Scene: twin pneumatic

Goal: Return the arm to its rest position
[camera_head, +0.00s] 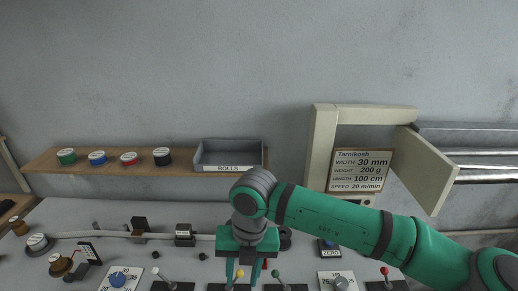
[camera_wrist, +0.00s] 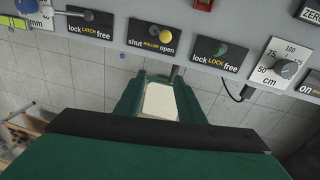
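My green arm reaches in from the lower right of the head view, bent at a grey joint. My gripper (camera_head: 242,274) points down over the control panel (camera_head: 110,220). Its two green fingers stand apart, and the panel shows between them. In the wrist view my gripper (camera_wrist: 160,90) also has its fingers apart, just off the panel's front edge. A pale cream patch shows between the fingers there; I cannot tell what it is or how far below it lies.
Levers and knobs line the panel front, among them a yellow-tipped roller lever (camera_wrist: 165,37), a green-tipped lock lever (camera_wrist: 220,48) and a cm dial (camera_wrist: 286,68). Behind stand a shelf (camera_head: 100,163), a grey ROLLS tray (camera_head: 229,168) and a cream frame (camera_head: 322,145).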

